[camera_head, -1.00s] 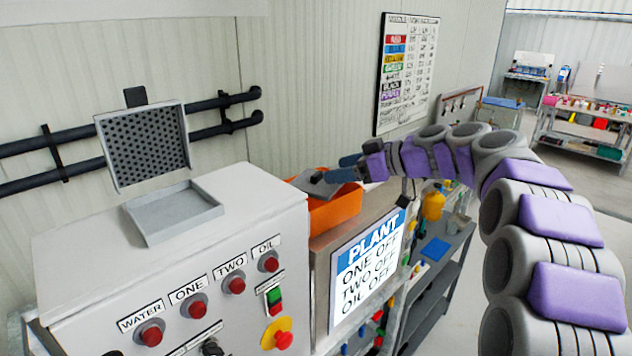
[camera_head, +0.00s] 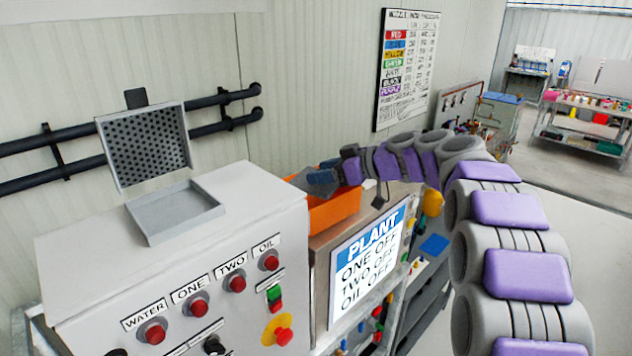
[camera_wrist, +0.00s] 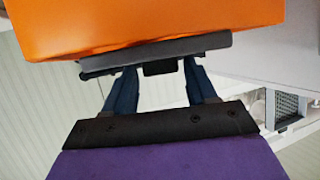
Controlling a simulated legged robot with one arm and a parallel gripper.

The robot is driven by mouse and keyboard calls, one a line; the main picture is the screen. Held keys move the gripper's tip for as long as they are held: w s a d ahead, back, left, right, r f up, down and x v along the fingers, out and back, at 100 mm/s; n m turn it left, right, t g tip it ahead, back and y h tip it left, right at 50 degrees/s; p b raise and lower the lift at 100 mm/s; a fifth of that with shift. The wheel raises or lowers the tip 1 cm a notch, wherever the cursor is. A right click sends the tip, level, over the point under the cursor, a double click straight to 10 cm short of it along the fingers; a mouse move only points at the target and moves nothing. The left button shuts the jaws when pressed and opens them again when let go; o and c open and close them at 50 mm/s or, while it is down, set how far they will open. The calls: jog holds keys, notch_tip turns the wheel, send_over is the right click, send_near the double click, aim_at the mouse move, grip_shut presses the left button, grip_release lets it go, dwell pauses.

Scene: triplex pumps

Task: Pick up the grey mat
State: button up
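A flat dark grey slab, which looks like the grey mat (camera_wrist: 190,46), lies along the edge of the orange bin in the wrist view. My gripper (camera_wrist: 160,72) has its two blue fingers spread apart, with their tips at the near edge of the slab. A small dark block (camera_wrist: 160,68) shows between the fingers, narrower than the gap. I cannot tell whether the fingers touch the mat.
A white control cabinet (camera_head: 90,255) with red buttons and an open grey lid (camera_head: 145,148) stands at left. The plant screen (camera_head: 370,258) is just below the bin. Black pipes (camera_head: 220,115) run along the wall behind. Open floor lies at right.

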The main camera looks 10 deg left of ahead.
jog(key=c, duration=0.9)
jog(key=shift+r, duration=0.15)
notch_tip(320, 180, up, 10)
jog(key=shift+f, duration=0.1)
